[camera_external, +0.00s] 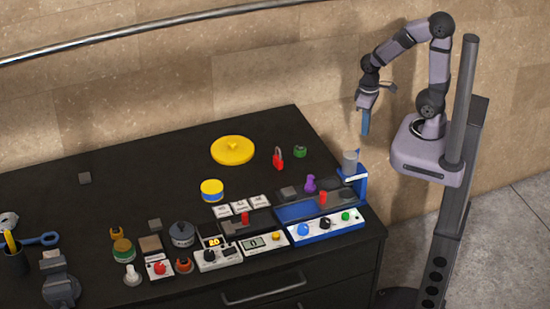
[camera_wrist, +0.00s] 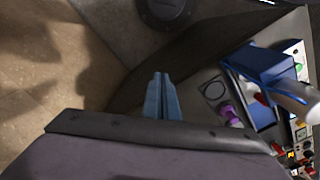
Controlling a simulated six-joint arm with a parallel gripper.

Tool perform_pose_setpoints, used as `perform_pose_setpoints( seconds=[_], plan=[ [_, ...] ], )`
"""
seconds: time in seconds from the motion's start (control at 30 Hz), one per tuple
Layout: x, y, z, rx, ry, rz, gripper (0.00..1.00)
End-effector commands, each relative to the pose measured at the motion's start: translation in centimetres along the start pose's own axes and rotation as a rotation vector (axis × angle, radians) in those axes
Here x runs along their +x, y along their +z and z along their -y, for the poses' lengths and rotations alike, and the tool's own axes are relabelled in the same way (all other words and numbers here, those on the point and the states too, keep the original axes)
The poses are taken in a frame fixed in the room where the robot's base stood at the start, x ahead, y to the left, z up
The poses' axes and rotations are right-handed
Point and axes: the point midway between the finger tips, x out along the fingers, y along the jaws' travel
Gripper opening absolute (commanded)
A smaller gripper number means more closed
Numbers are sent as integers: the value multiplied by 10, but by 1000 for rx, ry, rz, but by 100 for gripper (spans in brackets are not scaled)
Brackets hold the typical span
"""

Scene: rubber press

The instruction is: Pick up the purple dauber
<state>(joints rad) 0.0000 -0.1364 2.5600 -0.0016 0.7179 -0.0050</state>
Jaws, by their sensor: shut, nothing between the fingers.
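In the wrist view the purple dauber (camera_wrist: 229,114) shows right of my fingers, beside the blue press column. My gripper (camera_external: 364,124) hangs in the air above and to the right of the press, pointing down. Its blue fingers (camera_wrist: 162,97) are closed together with nothing between them. The gripper is well apart from the dauber.
The blue press (camera_external: 358,180) with a grey cylinder (camera_external: 349,162) stands between my gripper and the dauber. A red piece (camera_external: 323,197) is close beside the dauber. A red padlock (camera_external: 278,158) and green object (camera_external: 300,151) lie behind. A yellow disc (camera_external: 233,150) lies farther left.

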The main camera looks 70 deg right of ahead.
Motion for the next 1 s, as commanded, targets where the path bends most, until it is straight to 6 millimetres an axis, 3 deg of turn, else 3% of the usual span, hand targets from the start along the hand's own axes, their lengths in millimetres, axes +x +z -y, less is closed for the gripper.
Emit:
perform_pose_setpoints(
  seconds=[0.07, 0.1, 0.27, 0.67, 0.87, 1.0],
  plan=[
    [0, 0, 0, 0, 0, 0, 0],
    [0, 0, 0, 0, 0, 0, 5],
    [0, 0, 0, 0, 0, 0, 40],
    [4, -7, -4, -21, 11, -23, 40],
    [22, -51, -21, -162, 74, -163, 40],
    [36, -103, -31, -356, 140, -333, 40]
  ],
)
